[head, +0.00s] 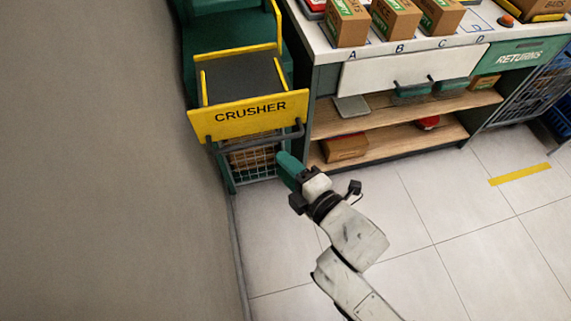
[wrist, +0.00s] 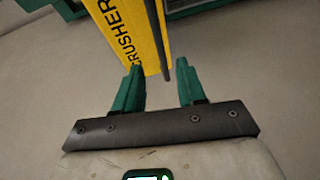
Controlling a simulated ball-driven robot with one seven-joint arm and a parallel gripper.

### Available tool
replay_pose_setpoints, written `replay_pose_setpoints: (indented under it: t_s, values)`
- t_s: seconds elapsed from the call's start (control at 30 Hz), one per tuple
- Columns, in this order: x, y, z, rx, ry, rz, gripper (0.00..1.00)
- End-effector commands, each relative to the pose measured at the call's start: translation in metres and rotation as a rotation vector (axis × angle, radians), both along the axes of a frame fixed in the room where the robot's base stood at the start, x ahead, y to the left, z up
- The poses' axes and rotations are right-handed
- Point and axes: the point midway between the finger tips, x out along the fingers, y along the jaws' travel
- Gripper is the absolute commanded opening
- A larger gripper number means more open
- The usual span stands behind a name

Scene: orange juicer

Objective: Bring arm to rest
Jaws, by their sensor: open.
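My gripper (head: 286,163) is in the lower middle of the head view, at the end of my white arm. It is in front of the lower part of the crusher (head: 240,119), near its right side. In the wrist view my gripper (wrist: 160,82) has its two green fingers apart with nothing between them. The crusher's yellow panel (wrist: 128,30) shows beyond the fingers, with a dark bar along its edge. I cannot tell the exact gap between the fingers and the crusher.
A grey wall (head: 90,160) is on the left.

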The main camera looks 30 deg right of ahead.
Motion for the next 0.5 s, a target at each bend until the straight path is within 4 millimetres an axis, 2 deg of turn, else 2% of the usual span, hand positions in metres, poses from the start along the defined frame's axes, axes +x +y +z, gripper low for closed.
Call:
replay_pose_setpoints:
  t_s: [0.37, 0.5]
  values:
    - [0.000, -0.001, -0.001, 0.005, 0.006, -0.005, 0.40]
    - [-0.003, -0.016, -0.013, 0.087, 0.090, -0.070, 0.40]
